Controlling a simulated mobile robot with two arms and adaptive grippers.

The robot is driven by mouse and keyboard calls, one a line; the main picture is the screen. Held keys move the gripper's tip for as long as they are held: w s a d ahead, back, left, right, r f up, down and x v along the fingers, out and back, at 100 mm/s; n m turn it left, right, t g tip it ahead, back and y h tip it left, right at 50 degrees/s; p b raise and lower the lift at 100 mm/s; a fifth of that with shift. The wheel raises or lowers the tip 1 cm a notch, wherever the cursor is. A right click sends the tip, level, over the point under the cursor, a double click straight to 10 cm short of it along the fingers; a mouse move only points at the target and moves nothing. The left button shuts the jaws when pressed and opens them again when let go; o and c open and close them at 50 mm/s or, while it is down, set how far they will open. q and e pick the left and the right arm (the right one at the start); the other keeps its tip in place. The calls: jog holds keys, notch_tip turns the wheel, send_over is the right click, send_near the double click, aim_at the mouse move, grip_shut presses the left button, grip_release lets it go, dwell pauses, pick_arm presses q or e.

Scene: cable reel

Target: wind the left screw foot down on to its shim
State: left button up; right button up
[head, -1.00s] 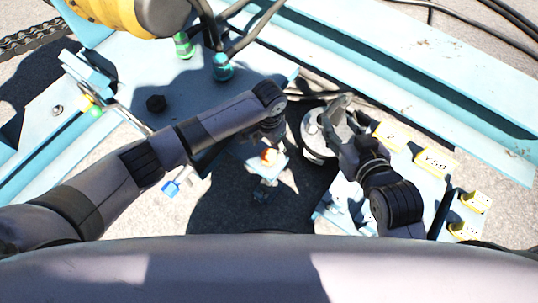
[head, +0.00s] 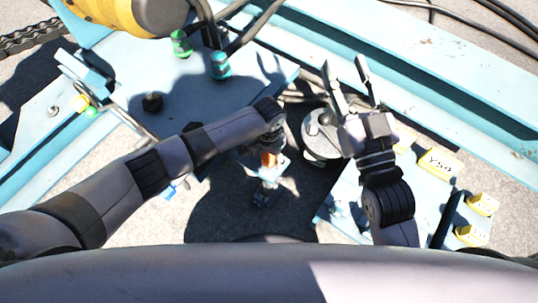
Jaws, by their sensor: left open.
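A small upright fitting with an orange top (head: 268,160) stands on a light blue bracket (head: 250,160) in the middle of the head view; it looks like the screw foot. A blue-grey lower part (head: 263,195) shows beneath it in the shade. I cannot make out a shim there. My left gripper (head: 273,142) points down right above the orange top, open; its fingers are mostly hidden by its own wrist, so I cannot tell whether they touch the fitting. My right gripper (head: 345,68) is open and empty, fingers spread and pointing to the top of the picture.
A round grey-white part (head: 318,136) is beside the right gripper. Yellow labelled blocks (head: 440,163) sit on a pale blue plate at the right. Blue beams (head: 430,75) and cables are behind. A yellow machine (head: 150,12) with green connectors is at the upper left.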

pick_arm(q)
jog(key=shift+c, duration=0.4)
jog(key=c, duration=1)
